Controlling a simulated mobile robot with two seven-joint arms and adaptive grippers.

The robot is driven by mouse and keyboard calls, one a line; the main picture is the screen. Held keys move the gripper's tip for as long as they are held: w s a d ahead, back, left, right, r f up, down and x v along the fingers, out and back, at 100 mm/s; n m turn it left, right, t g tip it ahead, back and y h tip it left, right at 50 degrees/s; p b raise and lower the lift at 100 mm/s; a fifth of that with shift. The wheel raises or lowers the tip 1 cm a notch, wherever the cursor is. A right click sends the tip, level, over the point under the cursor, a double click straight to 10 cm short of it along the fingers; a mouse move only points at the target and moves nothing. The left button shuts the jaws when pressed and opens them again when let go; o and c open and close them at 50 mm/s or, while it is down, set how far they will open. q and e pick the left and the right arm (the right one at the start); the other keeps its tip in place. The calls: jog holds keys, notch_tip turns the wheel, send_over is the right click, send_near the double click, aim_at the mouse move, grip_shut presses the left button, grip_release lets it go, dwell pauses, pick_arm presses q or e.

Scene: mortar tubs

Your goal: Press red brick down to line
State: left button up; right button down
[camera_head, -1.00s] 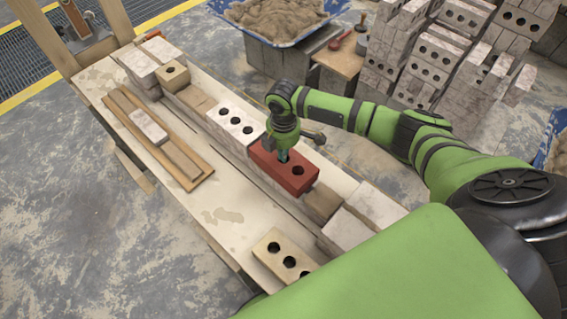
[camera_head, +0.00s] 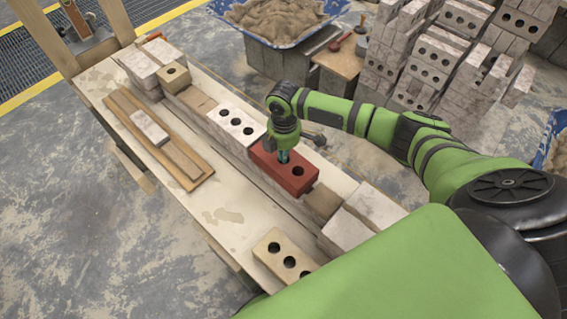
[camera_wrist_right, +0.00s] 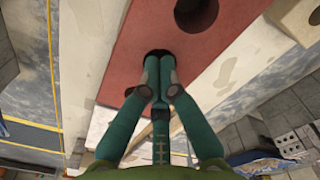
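The red brick (camera_head: 297,178) lies in the row of bricks along the bench, between the white three-hole brick (camera_head: 237,121) and a brown block (camera_head: 322,202). Its top also fills the middle of the right wrist view (camera_wrist_right: 196,52), with two dark holes. My right gripper (camera_head: 283,156) points down over the brick's far-left end. In the wrist view its fingers (camera_wrist_right: 158,64) are together, with the tips at one hole; whether they touch the brick is unclear. I cannot clearly make out a line. My left gripper is not in view.
A wooden board (camera_head: 192,176) with a pale strip lies on the bench's left side. A tan three-hole brick (camera_head: 277,240) is near the front. Brick stacks (camera_head: 430,62) and a blue tub of mortar (camera_head: 272,20) stand behind. The bench's (camera_head: 215,203) front-left surface is mostly clear.

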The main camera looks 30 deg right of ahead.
jog(key=shift+s+d+f, duration=0.15)
jog(key=shift+d+f, duration=0.25)
dwell(0.8)
jog(key=shift+r, duration=0.1)
jog(key=shift+w+d+r+p, duration=0.1)
jog(key=shift+w+r+p, duration=0.1)
jog(key=shift+r+p, duration=0.85)
jog(key=r+p, duration=0.3)
jog(key=shift+a+p, duration=0.2)
jog(key=shift+p, duration=0.15)
